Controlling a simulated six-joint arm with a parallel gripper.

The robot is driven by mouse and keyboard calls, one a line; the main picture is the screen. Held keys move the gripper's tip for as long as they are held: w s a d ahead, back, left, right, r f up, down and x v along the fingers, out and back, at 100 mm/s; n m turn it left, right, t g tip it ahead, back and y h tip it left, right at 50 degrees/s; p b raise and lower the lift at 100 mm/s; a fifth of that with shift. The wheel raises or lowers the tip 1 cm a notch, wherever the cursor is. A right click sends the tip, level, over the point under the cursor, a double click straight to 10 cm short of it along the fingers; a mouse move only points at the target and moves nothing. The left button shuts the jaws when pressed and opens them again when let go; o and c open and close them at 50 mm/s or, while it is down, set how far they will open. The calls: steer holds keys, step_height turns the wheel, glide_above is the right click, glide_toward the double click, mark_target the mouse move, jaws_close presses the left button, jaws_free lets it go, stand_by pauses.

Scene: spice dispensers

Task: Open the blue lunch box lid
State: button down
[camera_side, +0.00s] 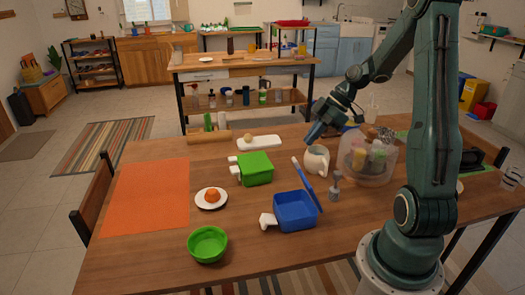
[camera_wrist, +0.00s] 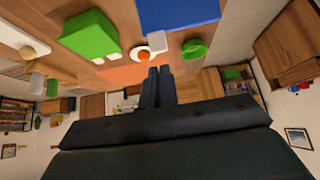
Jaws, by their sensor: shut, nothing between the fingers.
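The blue lunch box (camera_side: 295,212) sits on the right half of the wooden table in the side view. Its blue lid (camera_side: 307,184) stands raised and tilted at the box's back right edge, so the box is open. A white latch (camera_side: 267,220) hangs at its left side. My gripper (camera_side: 314,135) is in the air behind the box and above the white jug, clear of the lid. In the wrist view my gripper (camera_wrist: 158,72) has its fingers together with nothing between them. Part of the blue box (camera_wrist: 178,12) shows at the top edge there; its lid cannot be made out.
A green lunch box (camera_side: 256,168), an orange fruit (camera_side: 212,196) on a white plate and a green bowl (camera_side: 207,244) lie left of the blue box. A white jug (camera_side: 316,160), a grey dispenser (camera_side: 335,188) and a clear container (camera_side: 384,158) of spice bottles stand near the lid.

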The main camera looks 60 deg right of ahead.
steer(key=w+a+g+h, duration=0.2)
steer(key=w, duration=0.1)
steer(key=w+a+f+g+h, duration=0.1)
steer(key=g, duration=0.1)
steer(key=shift+w+a, duration=0.15)
steer(key=shift+w, duration=0.15)
steer(key=w+a+r+g+h, duration=0.1)
steer(key=w+a+r+h, duration=0.2)
steer(key=a, duration=0.2)
steer(key=shift+w+a+g, duration=0.15)
steer(key=shift+w+g, duration=0.1)
steer(key=shift+g, duration=0.15)
steer(key=s+d+f, duration=0.3)
steer(key=f, duration=0.5)
steer(key=shift+d, duration=0.2)
steer(key=shift+s+d, duration=0.2)
steer(key=shift+s, duration=0.1)
stand_by(0.6)
